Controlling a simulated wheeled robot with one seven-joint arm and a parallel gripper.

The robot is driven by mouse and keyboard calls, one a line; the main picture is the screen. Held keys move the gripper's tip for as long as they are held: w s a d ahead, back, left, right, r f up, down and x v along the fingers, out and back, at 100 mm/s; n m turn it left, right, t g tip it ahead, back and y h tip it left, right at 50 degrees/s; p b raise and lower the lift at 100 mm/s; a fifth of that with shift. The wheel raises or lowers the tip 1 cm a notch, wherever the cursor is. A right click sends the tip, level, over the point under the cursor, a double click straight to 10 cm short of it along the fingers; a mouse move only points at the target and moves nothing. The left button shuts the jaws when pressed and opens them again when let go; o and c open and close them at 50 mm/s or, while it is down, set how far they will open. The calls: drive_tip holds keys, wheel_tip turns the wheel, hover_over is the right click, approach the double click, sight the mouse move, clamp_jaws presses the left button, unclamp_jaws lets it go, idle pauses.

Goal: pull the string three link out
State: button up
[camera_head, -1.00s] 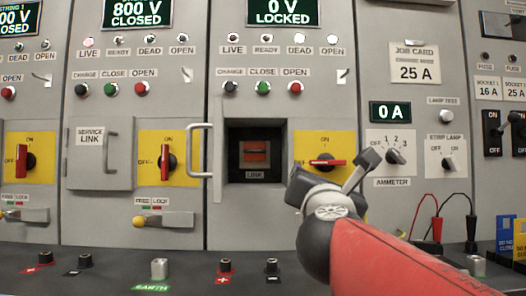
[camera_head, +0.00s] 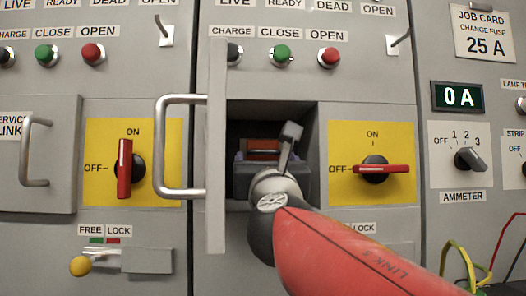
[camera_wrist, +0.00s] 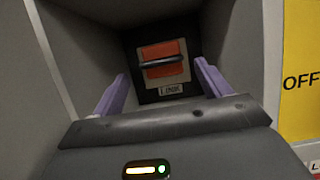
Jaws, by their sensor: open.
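The string three link (camera_wrist: 164,58) is an orange block with a dark handle bar across it, seated at the back of a dark recess with a LINK label below it in the wrist view. In the head view only its upper part (camera_head: 263,146) shows above my gripper. My gripper (camera_wrist: 163,88) is at the mouth of the recess, its two purple fingers spread wide and pointing at the link. The fingers are short of the handle, one to each side of it, and hold nothing. In the head view my wrist and arm hide the lower recess.
The recess door (camera_head: 217,150) stands open at the left, with its metal handle (camera_head: 165,146) sticking out. The recess walls are close around my gripper. To the right is a yellow switch panel with a red knob (camera_head: 384,169) at OFF.

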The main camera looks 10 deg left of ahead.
sight(264, 151)
drive_tip(key=p+x, duration=0.2)
drive_tip(key=x, duration=0.6)
drive_tip(key=shift+p, duration=0.3)
drive_tip(key=shift+s, duration=0.1)
drive_tip(key=c, duration=1.1)
drive_tip(key=s, duration=0.2)
drive_tip(key=s+d+b, duration=0.1)
drive_tip(key=s, duration=0.2)
drive_tip(key=shift+d+f, duration=0.1)
drive_tip(key=shift+d, duration=0.05)
drive_tip(key=shift+c, duration=0.5)
drive_tip(key=o, duration=1.2)
drive_tip(key=shift+s, duration=0.1)
